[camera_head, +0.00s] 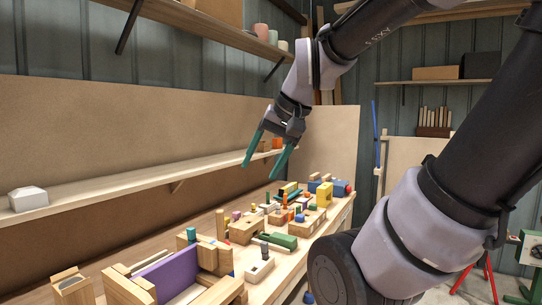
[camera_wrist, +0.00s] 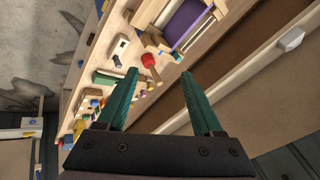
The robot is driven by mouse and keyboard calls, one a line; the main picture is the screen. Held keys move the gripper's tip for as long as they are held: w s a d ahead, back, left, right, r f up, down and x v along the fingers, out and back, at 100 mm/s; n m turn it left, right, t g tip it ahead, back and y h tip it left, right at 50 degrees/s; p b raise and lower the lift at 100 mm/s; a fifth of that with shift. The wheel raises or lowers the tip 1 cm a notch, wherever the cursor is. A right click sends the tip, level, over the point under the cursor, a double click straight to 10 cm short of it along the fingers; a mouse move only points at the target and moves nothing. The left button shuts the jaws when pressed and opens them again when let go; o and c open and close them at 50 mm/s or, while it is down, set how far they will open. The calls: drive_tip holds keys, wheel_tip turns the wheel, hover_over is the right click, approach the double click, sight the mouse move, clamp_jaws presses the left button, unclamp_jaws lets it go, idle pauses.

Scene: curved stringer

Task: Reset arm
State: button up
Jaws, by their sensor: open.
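My gripper (camera_head: 267,152) hangs in the air above the workbench, in the middle of the head view. Its two green fingers are apart, with nothing between them. In the wrist view the open fingers of my gripper (camera_wrist: 161,88) point toward the bench, which is some way off. The bench (camera_head: 268,289) runs along the wall and holds many small wooden and coloured pieces. None of them touches the fingers.
A shelf (camera_head: 110,185) runs along the wall behind my gripper, with a white block (camera_head: 28,198) on its left end. A wooden frame with a purple panel (camera_head: 169,274) stands at the near end of the bench. Upper shelves (camera_head: 215,27) hold cups and boxes.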

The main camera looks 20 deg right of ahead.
drive_tip(key=shift+s+d+r+t+h, duration=0.2)
drive_tip(key=shift+d+r+t+h, duration=0.3)
drive_tip(key=shift+d+r+t, duration=0.3)
drive_tip(key=shift+d, duration=0.1)
idle(0.8)
